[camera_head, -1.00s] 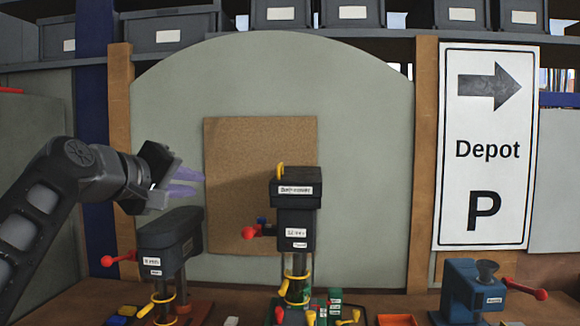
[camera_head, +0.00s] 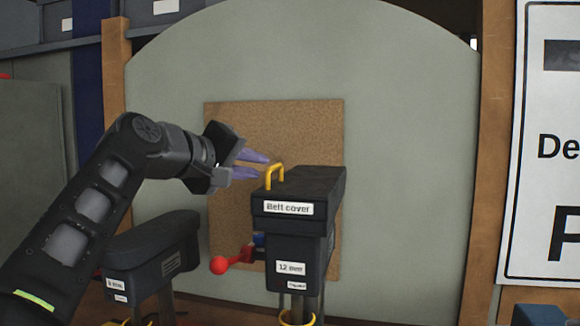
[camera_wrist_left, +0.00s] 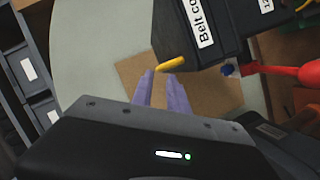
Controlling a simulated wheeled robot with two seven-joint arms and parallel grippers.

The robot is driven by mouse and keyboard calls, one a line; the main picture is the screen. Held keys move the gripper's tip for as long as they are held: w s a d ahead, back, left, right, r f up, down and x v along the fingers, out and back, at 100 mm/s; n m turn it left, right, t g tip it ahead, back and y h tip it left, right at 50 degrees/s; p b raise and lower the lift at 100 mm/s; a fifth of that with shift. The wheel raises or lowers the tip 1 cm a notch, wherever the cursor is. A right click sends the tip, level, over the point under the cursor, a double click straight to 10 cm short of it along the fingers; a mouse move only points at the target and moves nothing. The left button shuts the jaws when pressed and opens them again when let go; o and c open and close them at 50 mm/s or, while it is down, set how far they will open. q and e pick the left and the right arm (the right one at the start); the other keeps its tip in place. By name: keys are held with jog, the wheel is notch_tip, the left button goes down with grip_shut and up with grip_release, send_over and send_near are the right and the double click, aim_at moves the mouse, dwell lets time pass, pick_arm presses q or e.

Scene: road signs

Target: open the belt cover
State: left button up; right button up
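The belt cover (camera_head: 320,188) is a dark lid labelled "Belt cover" on top of the dark "12 mm" machine head (camera_head: 305,245). It looks shut. A yellow arched handle (camera_head: 276,167) stands up at its left edge. The cover (camera_wrist_left: 219,41) and handle (camera_wrist_left: 172,64) also show in the left wrist view. My left gripper (camera_head: 262,165) is just left of the handle, its two purple fingers apart with nothing between them. In the left wrist view the fingertips (camera_wrist_left: 160,76) are just short of the handle. My right gripper is not in view.
A red-knobbed lever (camera_head: 219,264) sticks out left of the machine head. A second dark machine (camera_head: 150,248) stands below my left arm. A cork board (camera_head: 232,130) and a grey-green panel (camera_head: 400,120) are behind. A white Depot sign (camera_head: 540,200) is at right.

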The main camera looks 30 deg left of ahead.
aim_at(274, 168)
pick_arm(q)
jog(key=p+x, duration=0.2)
jog(key=x, duration=0.4)
jog(key=shift+w+p, duration=0.3)
jog(key=shift+p, duration=0.1)
jog(key=shift+w+f, duration=0.2)
jog(key=shift+w, duration=0.25)
jog(key=shift+c, duration=0.2)
grip_shut()
dwell(0.9)
